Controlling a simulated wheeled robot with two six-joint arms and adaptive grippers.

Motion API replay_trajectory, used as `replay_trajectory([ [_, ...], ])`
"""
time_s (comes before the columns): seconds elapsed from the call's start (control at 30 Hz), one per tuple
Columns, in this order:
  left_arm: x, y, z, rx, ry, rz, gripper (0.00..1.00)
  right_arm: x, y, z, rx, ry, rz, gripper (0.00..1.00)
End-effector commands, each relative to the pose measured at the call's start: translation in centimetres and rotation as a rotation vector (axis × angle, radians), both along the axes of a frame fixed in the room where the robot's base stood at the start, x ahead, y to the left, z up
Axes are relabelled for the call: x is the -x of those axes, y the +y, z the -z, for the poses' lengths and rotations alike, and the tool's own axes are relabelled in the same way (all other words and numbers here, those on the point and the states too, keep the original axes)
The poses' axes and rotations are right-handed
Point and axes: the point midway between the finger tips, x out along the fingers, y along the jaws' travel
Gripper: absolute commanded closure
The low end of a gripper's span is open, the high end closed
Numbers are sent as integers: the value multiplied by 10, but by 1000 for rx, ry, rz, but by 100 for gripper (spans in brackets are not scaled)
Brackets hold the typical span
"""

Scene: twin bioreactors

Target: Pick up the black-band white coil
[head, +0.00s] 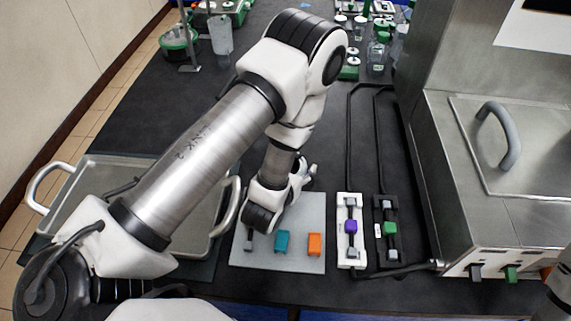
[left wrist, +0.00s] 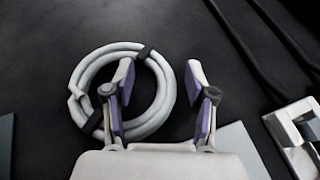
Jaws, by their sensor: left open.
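The white coil (left wrist: 166,90) lies flat on the dark bench in the left wrist view, a pale ring of several turns with black bands at its top and lower left. My left gripper (left wrist: 161,76) is open and empty above the bench. Its left finger overlaps the inside of the ring in the picture, and the ring's right side shows between the two fingers. I cannot tell the height of the fingertips over it. In the head view my left gripper (head: 303,172) points away past the grey plate, and my arm hides the coil. My right gripper is not in view.
A grey plate (head: 305,215) holds a teal block (head: 282,240) and an orange block (head: 314,243). Right of it are fixtures with purple (head: 350,227) and green (head: 390,228) parts and black tubes. A metal tray (head: 90,170) stands left, a steel unit (head: 480,200) right.

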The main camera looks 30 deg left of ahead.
Motion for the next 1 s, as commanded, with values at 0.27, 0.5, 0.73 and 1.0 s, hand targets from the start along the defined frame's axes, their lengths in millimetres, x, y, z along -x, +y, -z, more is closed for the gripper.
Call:
replay_trajectory([
  [0.27, 0, 0, 0, 0, 0, 0, 100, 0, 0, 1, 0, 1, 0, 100],
  [0.5, 1, 0, 1, 0, 1, 0, 100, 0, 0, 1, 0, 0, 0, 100],
  [0.73, 0, 0, -11, -1, 0, 0, 100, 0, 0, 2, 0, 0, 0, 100],
  [1.0, 0, 0, -67, -2, -6, 0, 100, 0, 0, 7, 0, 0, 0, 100],
])
